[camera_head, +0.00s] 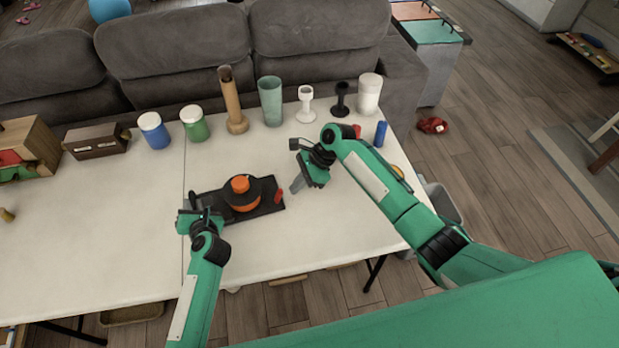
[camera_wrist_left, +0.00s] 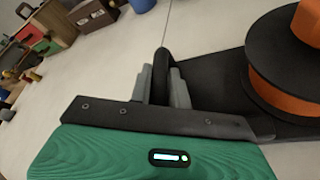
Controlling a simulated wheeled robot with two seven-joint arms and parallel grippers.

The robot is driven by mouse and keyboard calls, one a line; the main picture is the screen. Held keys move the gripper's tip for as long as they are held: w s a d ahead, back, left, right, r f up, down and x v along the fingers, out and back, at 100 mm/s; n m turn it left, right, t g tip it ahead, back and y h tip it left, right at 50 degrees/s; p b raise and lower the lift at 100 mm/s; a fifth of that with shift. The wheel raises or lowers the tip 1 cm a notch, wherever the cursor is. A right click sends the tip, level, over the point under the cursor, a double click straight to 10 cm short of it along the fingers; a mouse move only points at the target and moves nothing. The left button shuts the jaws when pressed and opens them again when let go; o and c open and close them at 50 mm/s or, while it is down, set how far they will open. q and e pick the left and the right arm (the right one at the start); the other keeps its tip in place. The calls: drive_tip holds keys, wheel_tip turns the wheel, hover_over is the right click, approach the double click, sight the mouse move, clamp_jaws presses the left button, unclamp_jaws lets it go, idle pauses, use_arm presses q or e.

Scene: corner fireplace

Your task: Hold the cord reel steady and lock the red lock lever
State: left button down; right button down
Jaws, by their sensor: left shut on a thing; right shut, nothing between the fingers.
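The cord reel, an orange hub with black discs (camera_head: 240,193), sits on a dark base plate (camera_head: 268,205) on the white table. Its orange drum shows at the right of the left wrist view (camera_wrist_left: 282,98). A red lock lever (camera_head: 278,196) stands at the plate's right end. My left gripper (camera_head: 196,211) is at the plate's left end. In the left wrist view its grey fingers (camera_wrist_left: 161,88) are shut on a black upright handle (camera_wrist_left: 161,62) at that end. My right gripper (camera_head: 295,187) is shut and empty, just right of the lever; I cannot tell whether it touches.
Along the table's back edge stand blue (camera_head: 154,131) and green (camera_head: 194,124) jars, a brown tube (camera_head: 232,100), a teal cup (camera_head: 271,101) and several other vessels. Wooden boxes (camera_head: 97,141) are at the left. The table's front left is clear. A grey sofa (camera_head: 170,60) stands behind.

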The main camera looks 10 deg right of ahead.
sight(279, 190)
drive_tip(key=shift+s+a+r, duration=0.15)
drive_tip(key=shift+a+r, duration=0.15)
drive_tip(key=shift+a, duration=0.5)
drive_tip(key=shift+a+r+h, duration=0.4)
drive_tip(key=shift+a+h, duration=0.05)
drive_tip(key=shift+h, duration=0.25)
drive_tip(key=shift+s+a+r, duration=0.15)
drive_tip(key=shift+a+r, duration=0.3)
drive_tip(key=shift+a, duration=0.4)
drive_tip(key=shift+d, duration=0.1)
drive_tip(key=shift+r, duration=0.75)
